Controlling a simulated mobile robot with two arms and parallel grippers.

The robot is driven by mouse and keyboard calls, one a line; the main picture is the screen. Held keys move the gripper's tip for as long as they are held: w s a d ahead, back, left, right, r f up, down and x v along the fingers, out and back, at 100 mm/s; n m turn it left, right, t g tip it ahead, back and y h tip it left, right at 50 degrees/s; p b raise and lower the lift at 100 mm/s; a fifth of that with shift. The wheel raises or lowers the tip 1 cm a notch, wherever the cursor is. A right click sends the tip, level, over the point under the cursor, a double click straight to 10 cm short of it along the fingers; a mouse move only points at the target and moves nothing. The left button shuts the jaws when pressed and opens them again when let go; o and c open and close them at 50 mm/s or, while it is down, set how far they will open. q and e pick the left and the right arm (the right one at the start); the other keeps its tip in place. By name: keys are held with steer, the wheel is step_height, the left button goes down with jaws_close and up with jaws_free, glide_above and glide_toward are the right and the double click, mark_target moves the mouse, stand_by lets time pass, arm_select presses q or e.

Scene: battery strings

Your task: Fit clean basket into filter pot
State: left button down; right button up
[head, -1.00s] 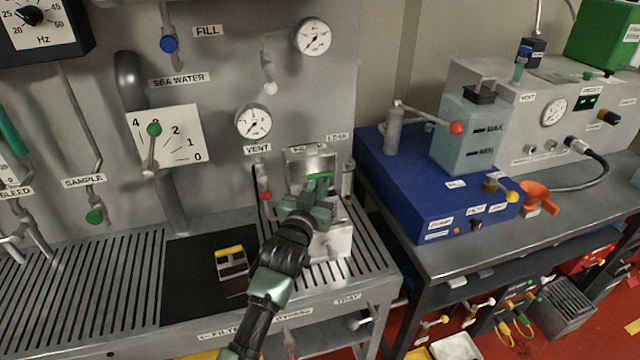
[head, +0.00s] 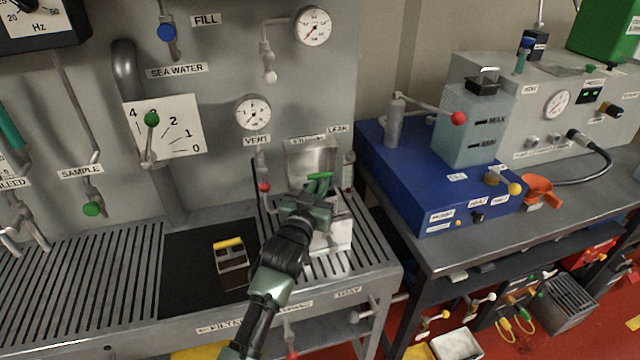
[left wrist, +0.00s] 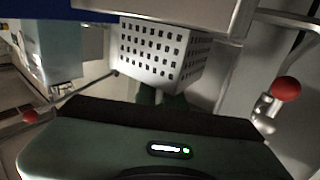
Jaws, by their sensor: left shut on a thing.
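My left gripper (head: 312,192) is shut on the green handle (head: 320,176) of the clean basket, at the filter pot. The basket's pale, perforated walls (left wrist: 160,55) show in the left wrist view just beyond the gripper, and its far end is hidden behind a grey metal edge (left wrist: 215,18). The filter pot (head: 332,238) is a pale metal box on the slatted tray, with its lid (head: 313,160) raised behind it. My gripper covers much of the pot's mouth, so I cannot tell how deep the basket sits. My right gripper is out of view.
A basket with a yellow handle (head: 229,243) stands on the black mat (head: 188,270) left of the pot. A red-knobbed vent valve (head: 264,187) is close left of my gripper. The blue unit (head: 405,195) stands to the right. The slatted tray at left is clear.

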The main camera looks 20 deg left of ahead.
arm_select(q)
steer(key=shift+f+b, duration=1.5)
steer(key=shift+f, duration=0.8)
steer(key=c, duration=1.4)
jaws_free()
steer(key=shift+c, duration=0.2)
steer(key=shift+f, duration=0.1)
steer(key=shift+s+f, duration=0.1)
steer(key=s+b, duration=0.1)
steer(key=s, duration=0.5)
steer(key=shift+s, duration=0.3)
steer(key=shift+s+r, duration=0.3)
steer(key=shift+s, duration=0.25)
steer(key=shift+f, duration=0.1)
